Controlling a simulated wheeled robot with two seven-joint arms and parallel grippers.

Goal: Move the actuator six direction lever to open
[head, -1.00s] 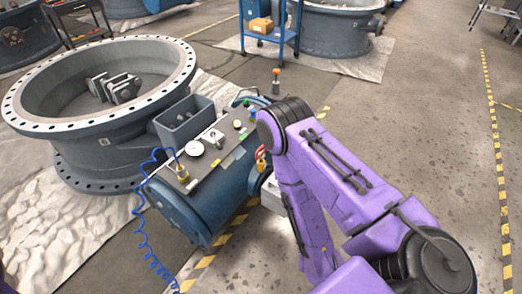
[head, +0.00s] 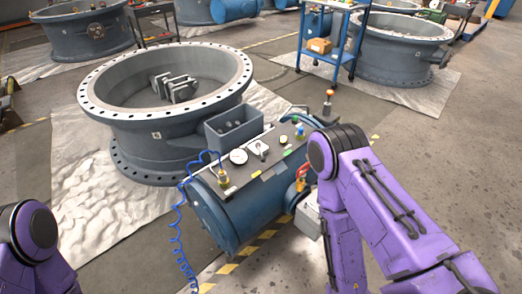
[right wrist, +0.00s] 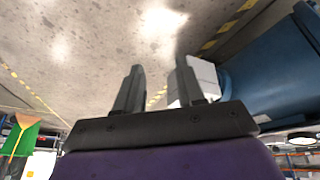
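The blue cylindrical actuator (head: 240,215) lies in front of a big grey valve ring in the head view. Its top panel (head: 262,165) carries a round white gauge, a brass fitting with a coiled blue hose, colored tags and small levers. A lever on a white plate (head: 258,148) sits mid-panel, and an orange-tipped upright lever (head: 328,98) stands at its far end. I cannot tell which is the direction lever. My right gripper (right wrist: 158,85) shows in the right wrist view, fingers apart and empty, beside the actuator's blue body (right wrist: 270,75). My left gripper is out of view.
The flanged valve ring (head: 165,85) stands behind the actuator on a pale sheet. A white box (head: 308,215) sits on the floor by the actuator's right side. A blue cart (head: 330,45) stands behind. Open concrete floor lies to the right.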

